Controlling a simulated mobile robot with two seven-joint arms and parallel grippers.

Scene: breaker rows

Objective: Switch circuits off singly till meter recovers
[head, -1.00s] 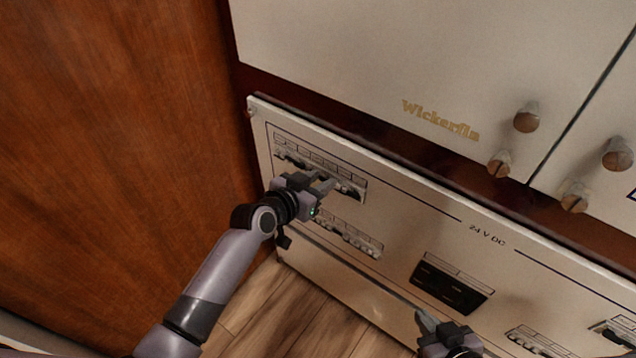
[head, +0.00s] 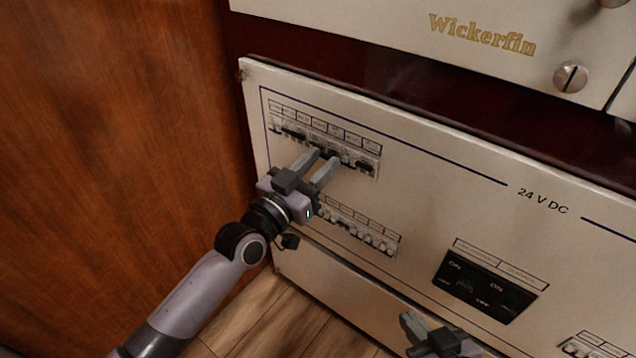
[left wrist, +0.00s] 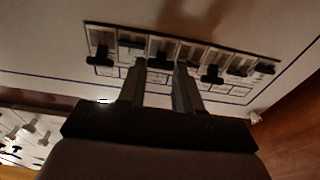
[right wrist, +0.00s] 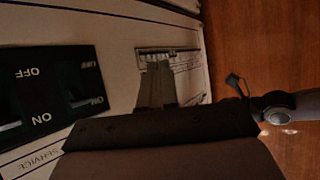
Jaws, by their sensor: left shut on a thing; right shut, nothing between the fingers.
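The upper breaker row (head: 290,128) is on the cream panel (head: 430,205), under a strip of small labels; its dark toggles also show in the left wrist view (left wrist: 102,55). My left gripper (head: 326,157) is at the middle of this row, its fingers shut on a dark breaker toggle (left wrist: 160,64); the fingers partly hide that toggle. A lower breaker row (head: 370,238) is partly hidden by my left gripper. My right gripper (head: 407,320) is shut and empty, in front of the lower panel. No meter reading is visible.
A dark double switch block (head: 485,285) marked ON sits right of the lower row, under the 24 V DC lettering. Another breaker row (head: 585,348) shows at the bottom right. A wooden wall (head: 110,150) stands close on the left.

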